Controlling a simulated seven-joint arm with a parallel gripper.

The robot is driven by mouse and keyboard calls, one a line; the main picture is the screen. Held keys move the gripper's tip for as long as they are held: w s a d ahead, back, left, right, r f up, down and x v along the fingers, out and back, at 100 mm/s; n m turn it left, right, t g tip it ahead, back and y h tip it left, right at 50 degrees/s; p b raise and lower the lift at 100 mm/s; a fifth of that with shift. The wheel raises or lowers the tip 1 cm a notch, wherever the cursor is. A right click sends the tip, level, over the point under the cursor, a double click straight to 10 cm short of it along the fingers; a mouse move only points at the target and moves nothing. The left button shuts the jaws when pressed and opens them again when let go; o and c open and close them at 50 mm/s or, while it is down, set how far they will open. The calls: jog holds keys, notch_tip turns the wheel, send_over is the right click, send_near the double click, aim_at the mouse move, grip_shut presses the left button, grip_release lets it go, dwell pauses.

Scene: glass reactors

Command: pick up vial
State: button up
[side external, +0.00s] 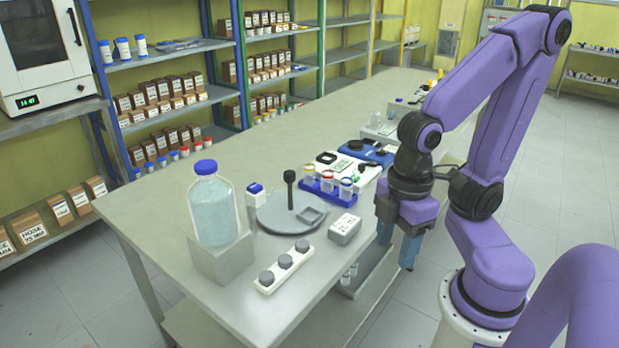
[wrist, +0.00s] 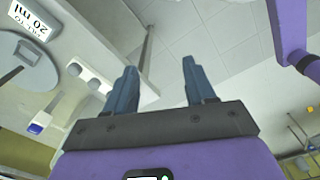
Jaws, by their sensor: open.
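Several capped vials stand upright in a blue rack (side external: 326,188) on the table; their caps look red, orange and white. My gripper (side external: 397,250) hangs fingers down beside the table's right edge, apart from both groups. I cannot see any vial in the wrist view.
On the table (side external: 160,207) are a bottle with a blue cap (side external: 212,205), a grey round plate with a post (side external: 280,215), a white strip with knobs (side external: 284,266) and a 20 ml box (side external: 345,229).

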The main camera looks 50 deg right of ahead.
jog(key=w+d+r+n+t+h, duration=0.1)
jog(key=w+d+n, duration=0.2)
jog(key=w, duration=1.1)
jog(key=w+d+r+n+t+h, duration=0.1)
jog(key=w+d+n, duration=0.15)
jog(key=w, duration=1.15)
jog(key=n+h, duration=0.2)
jog(key=n, duration=0.2)
send_over(310, 171)
jog(key=s+a, duration=0.1)
jog(key=a, duration=0.3)
notch_tip(310, 171, down, 2)
jog(key=shift+n+g, duration=0.25)
jog(key=shift+g, duration=0.05)
jog(key=x, duration=1.1)
jog(key=shift+d, duration=0.35)
jog(key=shift+h, duration=0.3)
jog(key=shift+x, duration=3.25)
jog(key=shift+w+a, duration=0.1)
jog(key=shift+a, duration=0.05)
jog(key=c, duration=0.7)
